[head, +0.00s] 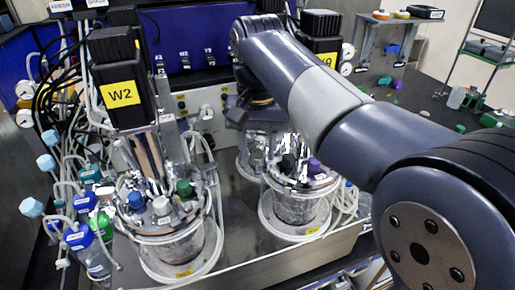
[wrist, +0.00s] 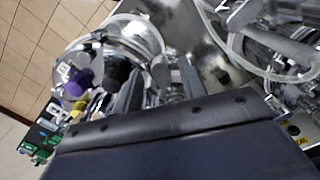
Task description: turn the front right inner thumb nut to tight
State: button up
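In the wrist view the right vessel's lid (wrist: 142,42) shows with a purple cap (wrist: 77,82) and a black cap (wrist: 117,68). My gripper (wrist: 160,84) has its two grey fingers apart at the lid's edge, with shiny metal fittings between and behind them. I cannot tell whether the fingers touch anything. The front right inner thumb nut cannot be picked out clearly. In the head view my arm hides the fingertips.
Tubing loops (wrist: 235,45) lie beside the vessel in the wrist view. Bottles with blue and green caps (head: 100,225) and hanging tubes crowd the left. A blue control panel (head: 185,40) stands behind. The tray's front rim (head: 290,262) is clear.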

jog(key=shift+f, duration=0.35)
jog(key=shift+c, duration=0.2)
grip_shut()
